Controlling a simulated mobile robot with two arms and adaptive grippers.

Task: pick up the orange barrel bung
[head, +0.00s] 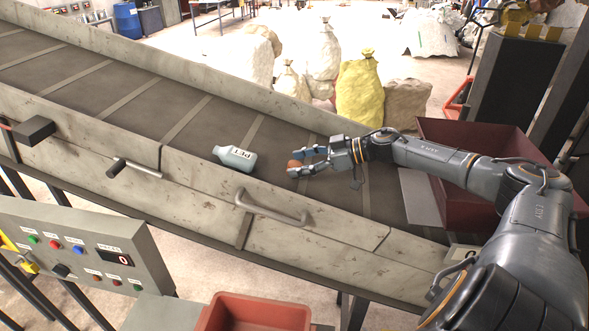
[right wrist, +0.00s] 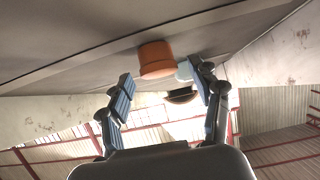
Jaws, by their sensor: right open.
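The orange barrel bung (head: 294,164) lies on the dark conveyor belt (head: 195,112), just at the fingertips of my right gripper (head: 306,162). In the right wrist view the bung (right wrist: 156,59) sits ahead of and between the two spread fingers of the right gripper (right wrist: 167,88). The gripper is open and empty, and I see no finger touching the bung. A grey-white bottle marked PET (head: 236,157) lies on the belt to the left of the bung. My left gripper is in neither view.
Low side walls, the near one with a metal handle (head: 270,207), bound the belt. A dark red hopper (head: 470,165) is at the right. A control panel (head: 85,250) and a red bin (head: 255,312) stand in front. Sacks (head: 359,90) stand behind.

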